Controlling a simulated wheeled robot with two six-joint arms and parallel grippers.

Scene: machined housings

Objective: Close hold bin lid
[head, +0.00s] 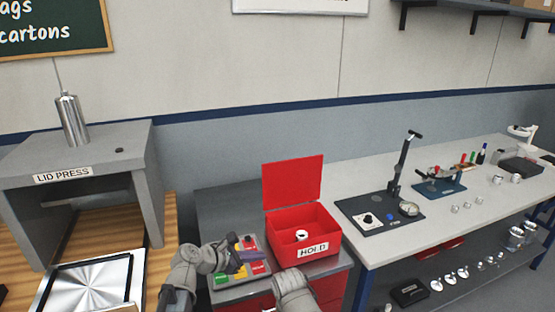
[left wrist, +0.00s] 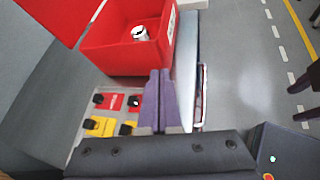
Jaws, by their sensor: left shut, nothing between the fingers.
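The red hold bin (head: 283,224) stands on a grey cabinet top, with a HOLD label on its front. Its red lid (head: 292,180) stands upright at the back edge, open. A small pale metal part (head: 301,235) sits inside the bin, and it also shows in the left wrist view (left wrist: 140,33). My left gripper (head: 262,254) is shut and empty, low in front of the bin's left side and apart from the lid. Its purple fingers (left wrist: 156,75) point toward the bin. My right gripper (left wrist: 291,100) appears at the right edge of the left wrist view, its dark fingers apart.
The lid press (head: 95,150) stands at the left. A workbench (head: 375,250) with a gauge stand and fixtures is on the right.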

